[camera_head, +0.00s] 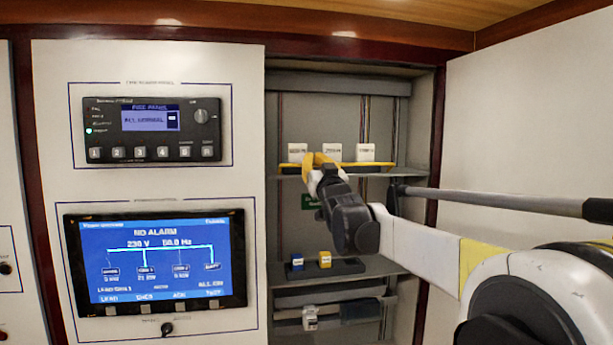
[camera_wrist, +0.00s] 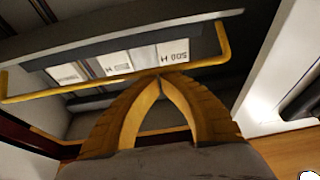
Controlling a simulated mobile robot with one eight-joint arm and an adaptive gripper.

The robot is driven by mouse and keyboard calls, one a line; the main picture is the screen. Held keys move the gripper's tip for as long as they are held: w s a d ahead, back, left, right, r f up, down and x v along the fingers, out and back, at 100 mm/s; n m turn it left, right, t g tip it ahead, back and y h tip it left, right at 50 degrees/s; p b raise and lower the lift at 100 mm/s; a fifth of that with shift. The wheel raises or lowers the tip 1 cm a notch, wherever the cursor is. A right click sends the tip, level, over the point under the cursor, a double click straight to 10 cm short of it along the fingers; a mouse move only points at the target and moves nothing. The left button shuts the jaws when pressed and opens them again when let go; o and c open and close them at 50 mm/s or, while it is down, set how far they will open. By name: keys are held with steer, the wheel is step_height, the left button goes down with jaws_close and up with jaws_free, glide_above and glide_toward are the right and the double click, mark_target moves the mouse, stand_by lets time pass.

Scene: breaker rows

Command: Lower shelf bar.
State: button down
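The shelf bar (camera_head: 348,164) is a thin yellow rail along the front of the upper shelf. In the wrist view the bar (camera_wrist: 85,88) runs across the picture, with a bent end at the right, in front of several white boxes. My gripper (camera_head: 312,160) is at the left part of the bar in the head view. In the wrist view my gripper (camera_wrist: 159,76) has its yellow fingertips together, overlapping the bar; whether they touch it I cannot tell. The fingers lie side by side along the bar, not around it. My gripper hides part of the bar.
White boxes (camera_head: 366,152) stand on the upper shelf behind the bar. Panels with a fire display (camera_head: 151,130) and an alarm screen (camera_head: 155,262) are at the left. A side wall is at the right.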

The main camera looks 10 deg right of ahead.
steer(key=d+f+t+b, duration=0.1)
steer(key=s+d+f+t+b, duration=0.1)
steer(key=d, duration=0.1)
steer(key=shift+s+f, duration=0.2)
steer(key=shift+f, duration=0.15)
stand_by(0.3)
steer(key=shift+a, duration=0.1)
steer(key=shift+f, duration=0.1)
